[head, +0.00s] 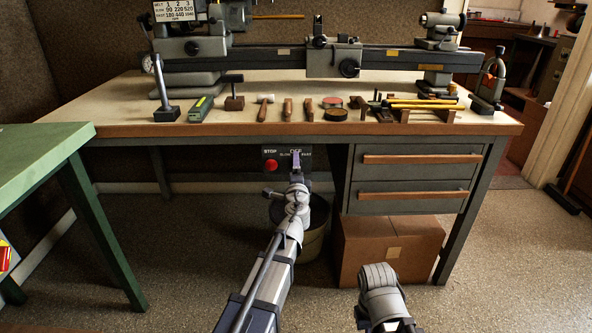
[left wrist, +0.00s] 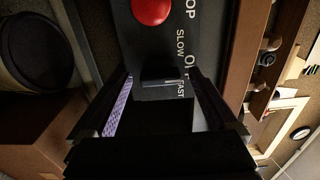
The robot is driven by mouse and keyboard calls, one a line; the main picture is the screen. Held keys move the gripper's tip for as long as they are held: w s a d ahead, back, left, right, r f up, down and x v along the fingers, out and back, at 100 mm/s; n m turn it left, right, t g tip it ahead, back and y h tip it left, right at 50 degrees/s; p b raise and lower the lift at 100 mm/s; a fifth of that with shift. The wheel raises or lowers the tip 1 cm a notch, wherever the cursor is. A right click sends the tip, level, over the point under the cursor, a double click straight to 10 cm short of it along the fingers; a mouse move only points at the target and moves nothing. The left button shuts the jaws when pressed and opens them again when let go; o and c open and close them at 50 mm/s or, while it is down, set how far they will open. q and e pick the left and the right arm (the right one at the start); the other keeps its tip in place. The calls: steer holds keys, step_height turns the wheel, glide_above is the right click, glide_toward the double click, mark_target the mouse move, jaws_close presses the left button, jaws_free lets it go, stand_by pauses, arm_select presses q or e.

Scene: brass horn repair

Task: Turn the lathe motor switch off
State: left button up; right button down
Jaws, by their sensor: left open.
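The lathe's dark switch panel (head: 287,158) hangs under the bench's front edge, with a red stop button (head: 271,165) and the labels STOP, SLOW, OFF and FAST. In the left wrist view the panel appears turned sideways, with the red button (left wrist: 152,9) at the top. A dark switch lever (left wrist: 159,74) with a pale mark shows there near OFF and FAST; its exact setting is unclear. My left gripper (head: 296,158) is at the panel, open, and covers part of it. In the wrist view its fingers (left wrist: 160,92) lie either side of the lever; contact is not visible.
The lathe (head: 390,58) stands on the bench (head: 230,123), with several hand tools along the front. A drawer unit (head: 415,178) is right of the panel. A bucket (head: 317,225) and a cardboard box (head: 388,245) are below. A green table (head: 40,150) stands at left.

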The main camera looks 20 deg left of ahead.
arm_select(q)
steer(key=shift+s, duration=0.1)
steer(key=v, duration=0.7)
steer(key=shift+s, duration=0.3)
steer(key=shift+d, duration=0.1)
